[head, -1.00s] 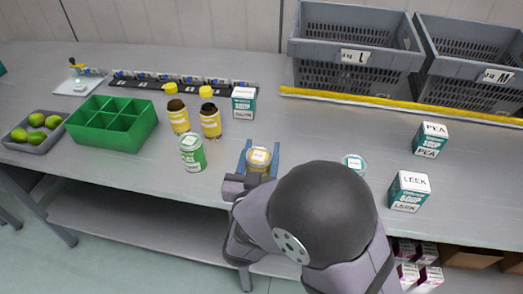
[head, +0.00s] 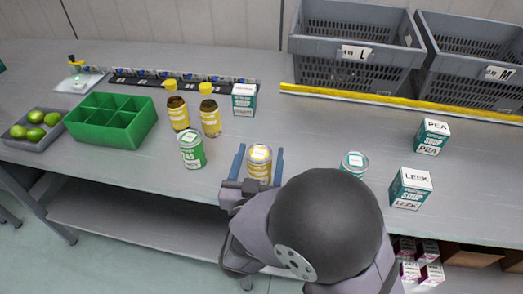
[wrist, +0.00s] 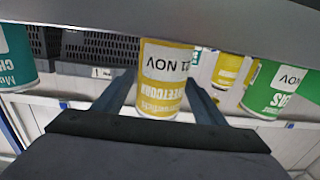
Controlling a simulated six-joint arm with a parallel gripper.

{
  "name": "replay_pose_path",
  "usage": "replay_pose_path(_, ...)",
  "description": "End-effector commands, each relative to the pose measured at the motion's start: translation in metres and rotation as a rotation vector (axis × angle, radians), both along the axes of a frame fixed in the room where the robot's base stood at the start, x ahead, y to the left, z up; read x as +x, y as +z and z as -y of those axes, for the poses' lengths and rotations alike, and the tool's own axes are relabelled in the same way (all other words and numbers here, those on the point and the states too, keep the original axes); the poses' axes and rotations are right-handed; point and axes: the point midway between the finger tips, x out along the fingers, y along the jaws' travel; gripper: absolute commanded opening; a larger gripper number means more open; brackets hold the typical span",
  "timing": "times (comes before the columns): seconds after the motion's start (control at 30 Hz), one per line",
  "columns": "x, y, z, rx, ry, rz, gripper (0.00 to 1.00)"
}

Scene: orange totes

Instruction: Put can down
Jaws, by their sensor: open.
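A yellow sweetcorn can (head: 259,164) stands upright on the grey bench (head: 320,135) near its front edge. My gripper (head: 259,160) is open, with one blue finger on each side of the can. In the head view a gap shows between the can and each finger. In the wrist view the yellow can (wrist: 163,80) appears upside down between the spread fingers (wrist: 160,92).
A green can (head: 191,151) stands to the left and a teal can (head: 354,164) to the right. Behind are two yellow-capped jars (head: 210,118) and a soup box (head: 244,100). A green divided tray (head: 128,137) is at left; grey totes (head: 350,75) stand at the back.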

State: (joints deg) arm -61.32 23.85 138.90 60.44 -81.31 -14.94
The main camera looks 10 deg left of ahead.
Motion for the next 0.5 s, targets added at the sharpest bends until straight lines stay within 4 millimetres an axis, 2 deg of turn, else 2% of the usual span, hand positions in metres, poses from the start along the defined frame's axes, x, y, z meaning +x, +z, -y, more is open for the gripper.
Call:
replay_pose_path(0.2, -0.031, -0.001, 0.002, 0.0, 0.004, 0.0, 0.65)
replay_pose_path(0.5, -0.048, -0.001, 0.003, 0.0, 0.0, -0.001, 0.65)
